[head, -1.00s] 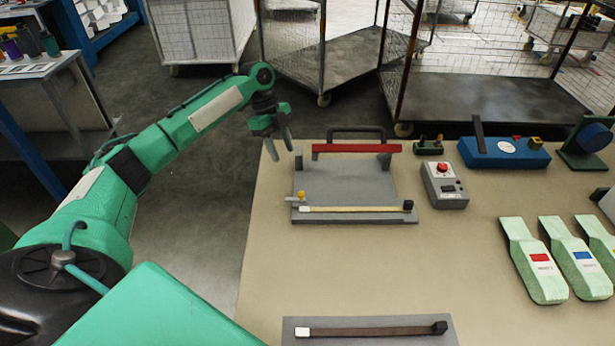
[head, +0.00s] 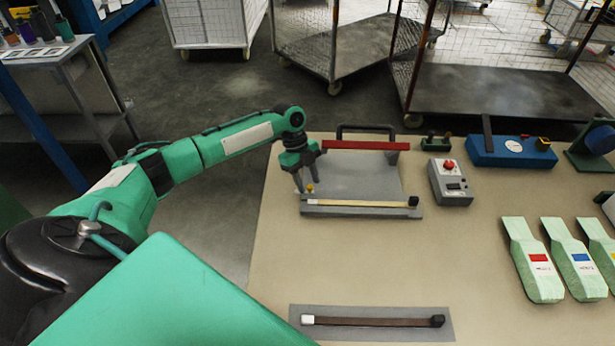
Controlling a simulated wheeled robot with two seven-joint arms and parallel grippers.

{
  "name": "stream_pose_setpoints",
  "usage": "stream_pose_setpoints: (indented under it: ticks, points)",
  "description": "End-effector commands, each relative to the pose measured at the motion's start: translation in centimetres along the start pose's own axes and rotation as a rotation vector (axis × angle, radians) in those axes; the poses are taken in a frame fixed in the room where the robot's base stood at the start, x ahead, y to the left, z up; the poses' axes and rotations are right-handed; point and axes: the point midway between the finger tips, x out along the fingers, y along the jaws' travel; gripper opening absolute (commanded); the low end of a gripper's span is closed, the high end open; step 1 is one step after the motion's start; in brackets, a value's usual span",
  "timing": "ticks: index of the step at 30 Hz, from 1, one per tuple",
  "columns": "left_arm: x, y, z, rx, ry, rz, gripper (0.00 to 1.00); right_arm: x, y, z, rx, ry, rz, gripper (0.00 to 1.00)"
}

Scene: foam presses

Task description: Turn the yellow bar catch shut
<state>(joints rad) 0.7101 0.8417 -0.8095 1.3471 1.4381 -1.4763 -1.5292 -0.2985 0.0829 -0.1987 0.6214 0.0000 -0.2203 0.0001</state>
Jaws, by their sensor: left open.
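The press (head: 365,175) is a grey plate on the table with a red bar (head: 366,145) and a dark loop handle at its back. A pale yellow bar (head: 362,203) with a black right end lies along its front edge. The small yellow catch (head: 310,188) is at the front left corner of the plate, by the left end of the bar. My left gripper (head: 307,184) is open, pointing down at the catch, its fingers close around or just above it. I cannot tell whether they touch it. My right gripper is out of view.
A grey control box (head: 450,182) with a red button stands right of the press. A blue device (head: 512,151) is behind it. Pale green foam pieces (head: 540,265) lie at the right. A second dark bar (head: 372,321) lies on a grey plate in front. The table between is clear.

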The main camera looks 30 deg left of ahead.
Motion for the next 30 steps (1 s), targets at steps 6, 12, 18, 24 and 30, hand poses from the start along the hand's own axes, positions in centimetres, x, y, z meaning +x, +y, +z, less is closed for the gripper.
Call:
stream_pose_setpoints:
  ticks: [6,12,18,24,30]
  points:
    - [0.35,-0.03,0.01,0.000,0.000,-0.001,0.41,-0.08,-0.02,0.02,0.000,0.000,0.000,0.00]
    - [0.33,-0.02,0.03,0.000,0.000,-0.001,0.23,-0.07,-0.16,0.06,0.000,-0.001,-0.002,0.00]
    - [0.31,-0.01,0.03,0.000,-0.001,-0.001,0.00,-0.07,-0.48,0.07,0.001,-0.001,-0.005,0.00]
    - [0.25,0.02,0.01,-0.017,-0.001,-0.008,0.00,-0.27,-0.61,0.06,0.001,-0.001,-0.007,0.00]
    - [0.15,0.14,0.01,-0.093,-0.001,-0.039,0.00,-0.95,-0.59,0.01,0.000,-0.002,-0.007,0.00]
